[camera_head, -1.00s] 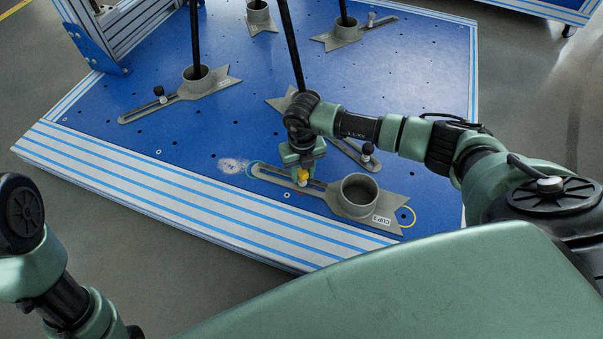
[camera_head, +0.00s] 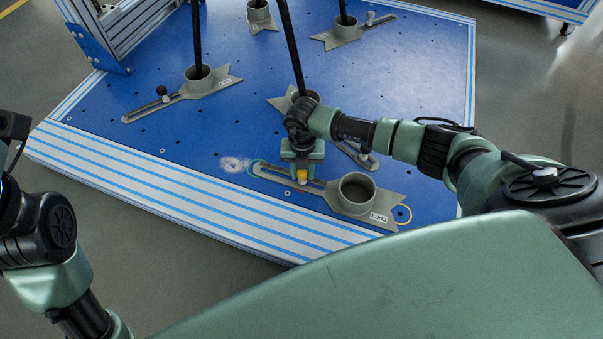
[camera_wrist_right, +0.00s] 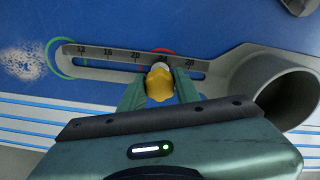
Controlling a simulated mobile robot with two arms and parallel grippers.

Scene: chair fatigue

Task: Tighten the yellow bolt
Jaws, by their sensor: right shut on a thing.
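The yellow bolt (camera_head: 302,175) sits at the slot of the grey slotted fixture labelled CUP1 (camera_head: 384,207). It also shows in the right wrist view (camera_wrist_right: 159,84), between the fingers, near the scale marks 20 to 28. My right gripper (camera_head: 301,172) is shut on the yellow bolt's head from above. In the right wrist view its two green fingers (camera_wrist_right: 159,92) lie on either side of the head. The bolt's lower end is hidden. Part of my left arm shows at the left edge, but its gripper fingers are not visible.
The fixture's round cup (camera_head: 357,192) stands right of the bolt. Green and yellow rings mark the blue plate (camera_head: 190,130) at its ends. Other grey fixtures (camera_head: 199,80) with black poles stand farther back. A metal frame (camera_head: 110,30) rises at the back left.

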